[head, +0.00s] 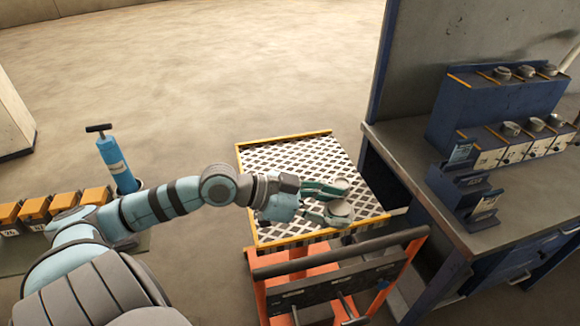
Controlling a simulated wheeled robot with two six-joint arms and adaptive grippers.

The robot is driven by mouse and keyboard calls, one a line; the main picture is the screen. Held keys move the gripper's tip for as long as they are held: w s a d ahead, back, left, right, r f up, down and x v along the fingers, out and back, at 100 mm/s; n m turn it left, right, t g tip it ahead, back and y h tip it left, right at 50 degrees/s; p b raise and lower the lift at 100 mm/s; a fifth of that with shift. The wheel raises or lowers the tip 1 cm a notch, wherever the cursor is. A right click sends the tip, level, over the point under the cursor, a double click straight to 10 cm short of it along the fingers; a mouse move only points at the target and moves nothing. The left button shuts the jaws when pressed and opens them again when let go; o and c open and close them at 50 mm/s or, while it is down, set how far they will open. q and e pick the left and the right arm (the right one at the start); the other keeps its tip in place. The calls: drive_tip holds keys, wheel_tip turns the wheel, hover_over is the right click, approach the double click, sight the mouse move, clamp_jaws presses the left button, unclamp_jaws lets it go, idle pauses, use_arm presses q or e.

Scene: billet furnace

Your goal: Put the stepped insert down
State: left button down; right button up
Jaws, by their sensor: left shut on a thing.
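My left gripper (332,199) reaches in from the left over the cart's perforated tray (285,160). It is shut on the stepped insert (341,208), a small grey round piece at its fingertips. The fingers partly hide the insert, so its steps do not show clearly. The insert is over the right front part of the tray. I cannot tell whether it touches the tray surface. My right gripper is not in view.
The tray has a raised yellow rim and sits on an orange cart with a dark front rail (340,253). A workbench (420,180) at right carries a blue rack (495,110) with round grey pieces. Orange boxes (65,202) and a blue pump (115,160) stand left. Most of the tray is clear.

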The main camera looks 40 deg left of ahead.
use_arm(q)
drive_tip(key=w+a+n+t+y, duration=0.1)
drive_tip(key=w+a+n+y, duration=0.6)
drive_tip(key=a, duration=0.4)
drive_tip(key=w+a+n+t+y, duration=0.2)
drive_tip(key=w+a+n+y, duration=0.45)
drive_tip(key=a, duration=0.35)
drive_tip(key=shift+y, duration=0.75)
drive_tip(key=f+b, duration=0.1)
drive_tip(key=f, duration=0.5)
drive_tip(key=f+b, duration=0.2)
drive_tip(key=f, duration=0.5)
drive_tip(key=f+b, duration=0.1)
drive_tip(key=f, duration=0.5)
drive_tip(key=shift+w+a+f, duration=0.15)
drive_tip(key=shift+w+a, duration=0.25)
drive_tip(key=c, duration=0.9)
unclamp_jaws()
drive_tip(key=shift+g, duration=0.3)
drive_tip(key=shift+o, duration=1)
